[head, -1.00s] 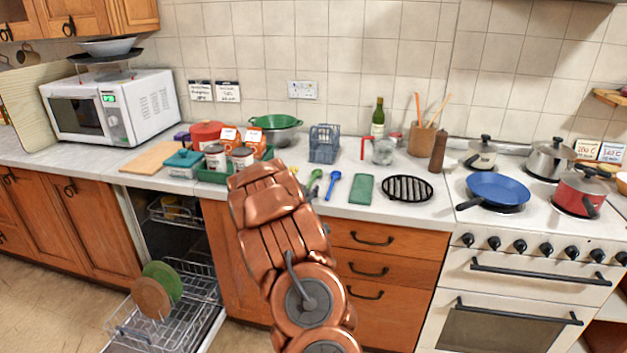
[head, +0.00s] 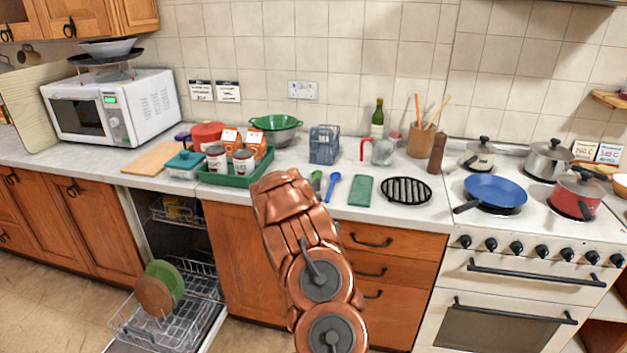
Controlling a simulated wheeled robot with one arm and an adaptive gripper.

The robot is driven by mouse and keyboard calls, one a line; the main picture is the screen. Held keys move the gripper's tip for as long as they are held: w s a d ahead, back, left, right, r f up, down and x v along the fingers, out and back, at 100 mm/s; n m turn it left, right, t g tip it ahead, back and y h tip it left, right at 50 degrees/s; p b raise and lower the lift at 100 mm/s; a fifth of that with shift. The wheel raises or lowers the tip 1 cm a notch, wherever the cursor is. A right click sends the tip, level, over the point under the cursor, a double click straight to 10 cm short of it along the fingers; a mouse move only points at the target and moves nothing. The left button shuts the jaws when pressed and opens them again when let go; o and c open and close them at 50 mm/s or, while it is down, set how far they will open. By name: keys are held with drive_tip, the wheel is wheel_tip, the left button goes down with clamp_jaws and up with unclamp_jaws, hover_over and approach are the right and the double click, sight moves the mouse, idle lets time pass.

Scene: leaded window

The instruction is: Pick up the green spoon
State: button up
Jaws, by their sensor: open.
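The green spoon (head: 316,180) lies on the countertop, just left of a blue spoon (head: 333,184). Its upper part shows, and its lower part is hidden behind my copper-coloured arm. My arm rises from the bottom of the picture and its visible end is just left of the green spoon. The gripper's fingers are hidden behind the arm, so I cannot see how they stand to the spoon.
A green tray (head: 232,181) with cans and cartons stands left of my arm. Right of the spoons are a green cloth (head: 361,190), a black trivet (head: 405,190) and the stove with pans. An open dishwasher (head: 190,300) sticks out below left.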

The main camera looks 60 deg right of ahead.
clamp_jaws()
idle(0.4)
drive_tip(key=shift+r, duration=0.1)
drive_tip(key=shift+r+b, duration=0.6)
drive_tip(key=shift+r, duration=0.25)
drive_tip(key=shift+a+r+b, duration=0.25)
drive_tip(key=shift+r+b, duration=0.1)
drive_tip(key=shift+r, duration=0.55)
drive_tip(key=a+r+b, duration=0.1)
drive_tip(key=a+b, duration=0.2)
drive_tip(key=a, duration=1.2)
drive_tip(key=shift+s+a+r, duration=0.2)
drive_tip(key=shift+s, duration=0.2)
